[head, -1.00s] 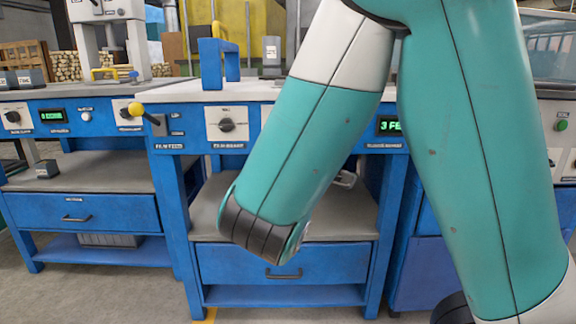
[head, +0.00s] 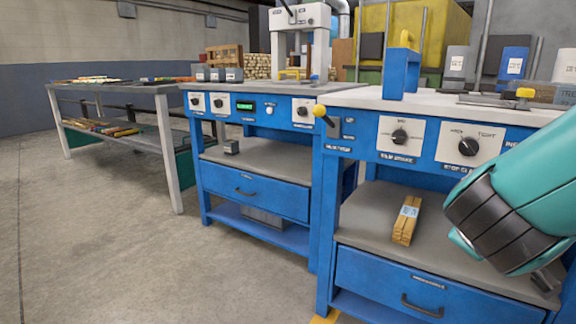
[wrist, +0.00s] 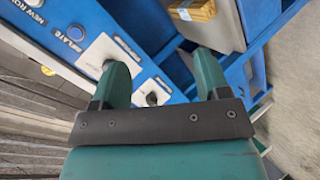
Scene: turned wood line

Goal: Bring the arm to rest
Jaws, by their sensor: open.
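My arm (head: 505,215) shows at the right edge of the head view, a teal link with a dark ribbed joint, in front of the nearer blue workstation. In the wrist view my gripper (wrist: 163,72) has its two teal fingers spread apart with nothing between them. The fingers appear over the blue panel with white dial plates (wrist: 110,50). I cannot tell whether they touch it. The fingertips are not clearly seen in the head view.
The nearer blue workstation (head: 365,110) has a lower shelf with a bundle of wooden pieces (head: 405,220), which also shows in the wrist view (wrist: 192,10). A second blue workstation (head: 260,190) and a grey table (head: 165,120) stand left. The floor (head: 100,240) at left is clear.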

